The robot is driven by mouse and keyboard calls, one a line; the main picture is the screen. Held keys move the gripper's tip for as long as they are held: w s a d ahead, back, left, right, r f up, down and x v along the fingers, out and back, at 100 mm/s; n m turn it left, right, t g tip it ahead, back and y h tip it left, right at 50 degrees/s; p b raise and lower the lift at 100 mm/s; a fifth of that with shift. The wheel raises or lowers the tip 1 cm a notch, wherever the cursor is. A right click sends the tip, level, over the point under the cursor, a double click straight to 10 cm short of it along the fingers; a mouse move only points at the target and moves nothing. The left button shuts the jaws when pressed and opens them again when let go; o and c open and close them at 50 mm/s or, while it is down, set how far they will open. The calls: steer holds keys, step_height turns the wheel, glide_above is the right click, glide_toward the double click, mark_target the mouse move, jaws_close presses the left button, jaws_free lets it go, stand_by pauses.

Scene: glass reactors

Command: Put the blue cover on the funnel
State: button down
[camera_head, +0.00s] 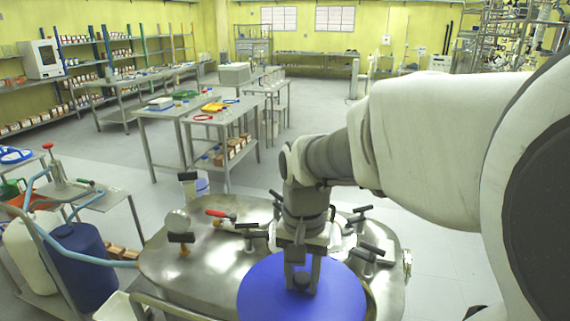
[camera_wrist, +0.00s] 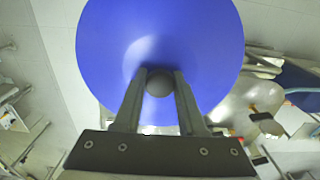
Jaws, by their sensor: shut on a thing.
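The blue cover (camera_head: 262,297) is a round disc with a dark round knob at its middle. My gripper (camera_head: 302,284) is shut on that knob, and the arm comes down from above right. In the wrist view the cover (camera_wrist: 205,35) fills the upper middle, and the two fingers of the gripper (camera_wrist: 160,88) are on either side of the knob. The cover is over the near right part of a shiny steel vessel top. The funnel is not clearly seen; a metal rim edge (camera_head: 370,300) shows just right of the cover. I cannot tell whether the cover touches it.
The steel vessel top (camera_head: 165,262) carries several black-handled clamps and a red-handled valve (camera_head: 217,213). A blue drum (camera_head: 80,265) and a white drum (camera_head: 30,250) stand at the left. Steel tables (camera_head: 160,115) stand behind.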

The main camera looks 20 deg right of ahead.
mark_target(332, 264)
steer(key=w+d+f, duration=0.1)
steer(key=d+f, duration=0.1)
steer(key=w+d+f, duration=0.2)
steer(key=d, duration=0.1)
steer(key=w+d+f, duration=0.1)
steer(key=d+f, duration=0.1)
steer(key=d, duration=0.1)
steer(key=shift+w+d+p, duration=0.25)
steer(key=shift+w+p, duration=0.05)
steer(key=shift+p, duration=0.05)
steer(key=shift+f, duration=1.9)
steer(key=shift+f, duration=0.2)
steer(key=shift+c, duration=2.4)
jaws_free()
